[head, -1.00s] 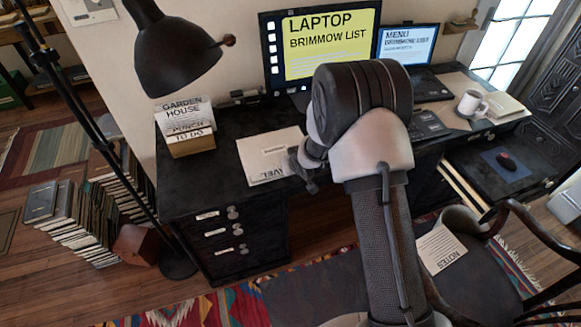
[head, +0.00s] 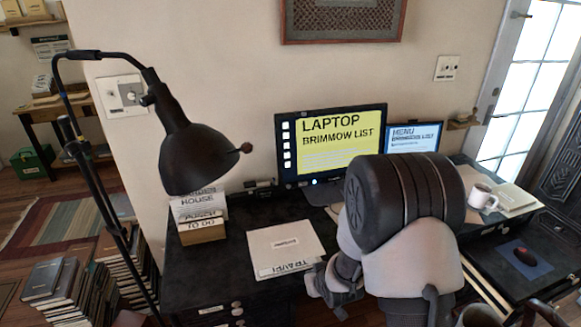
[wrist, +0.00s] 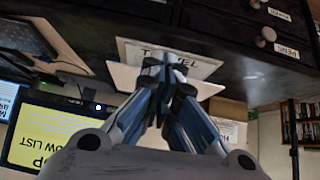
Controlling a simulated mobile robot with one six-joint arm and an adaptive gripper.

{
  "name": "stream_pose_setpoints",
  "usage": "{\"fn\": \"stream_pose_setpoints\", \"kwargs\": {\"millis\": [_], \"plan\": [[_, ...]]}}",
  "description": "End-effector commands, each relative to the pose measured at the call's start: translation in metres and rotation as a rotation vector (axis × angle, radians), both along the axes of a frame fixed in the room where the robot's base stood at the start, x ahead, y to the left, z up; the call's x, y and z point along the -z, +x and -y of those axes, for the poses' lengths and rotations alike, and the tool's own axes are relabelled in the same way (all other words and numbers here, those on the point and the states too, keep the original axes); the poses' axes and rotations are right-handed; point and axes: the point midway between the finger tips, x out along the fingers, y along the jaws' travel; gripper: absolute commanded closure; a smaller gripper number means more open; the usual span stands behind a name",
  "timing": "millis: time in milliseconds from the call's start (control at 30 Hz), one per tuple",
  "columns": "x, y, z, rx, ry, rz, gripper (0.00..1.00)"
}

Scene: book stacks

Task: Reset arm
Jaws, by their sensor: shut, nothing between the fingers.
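My gripper (head: 328,292) is low in the head view, at the front of the black desk (head: 205,265). It is just right of a pale folder marked TRAVEL (head: 285,245), and the upper arm hides part of the desk behind it. In the wrist view the two dark fingers of my gripper (wrist: 170,68) are together with nothing between them. The folder (wrist: 135,50) shows behind the fingertips there, upside down.
A black floor lamp (head: 195,155) leans in at left, above a box of cards (head: 200,228). A monitor (head: 330,145), a laptop (head: 413,138) and a white mug (head: 482,196) stand on the desk. Books (head: 60,290) are stacked on the floor at left.

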Motion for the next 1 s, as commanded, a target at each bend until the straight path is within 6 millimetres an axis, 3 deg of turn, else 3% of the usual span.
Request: {"fn": "stream_pose_setpoints", "kwargs": {"millis": [33, 267, 500, 733, 900, 1000], "plan": [[-0.030, 0.001, 0.007, 0.016, -0.009, 0.006, 1.00], [-0.131, -0.040, 0.036, 0.094, -0.049, -0.056, 1.00], [-0.213, -0.117, 0.059, 0.170, -0.058, -0.124, 1.00], [-0.263, -0.211, 0.069, 0.226, -0.040, -0.192, 1.00], [-0.277, -0.273, 0.070, 0.247, -0.024, -0.239, 1.00], [-0.278, -0.295, 0.070, 0.253, -0.017, -0.258, 1.00]]}}
